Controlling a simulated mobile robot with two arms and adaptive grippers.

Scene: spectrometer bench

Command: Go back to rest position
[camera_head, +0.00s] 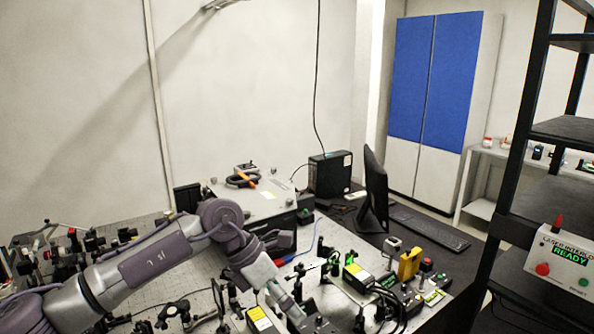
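My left arm comes in from the left and reaches over the optical bench (205,300). Its wrist bends down toward the lower middle of the picture. My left gripper (291,306) is low among the small optics mounts, close to a black mount. Its fingers are too small and crowded to tell whether they are open or shut, or whether they touch anything. My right arm and gripper are not in view.
A monitor (374,190), a keyboard (430,228) and a black box (330,174) stand behind. A black shelf (555,190) with a laser interlock box (562,262) rises at right.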

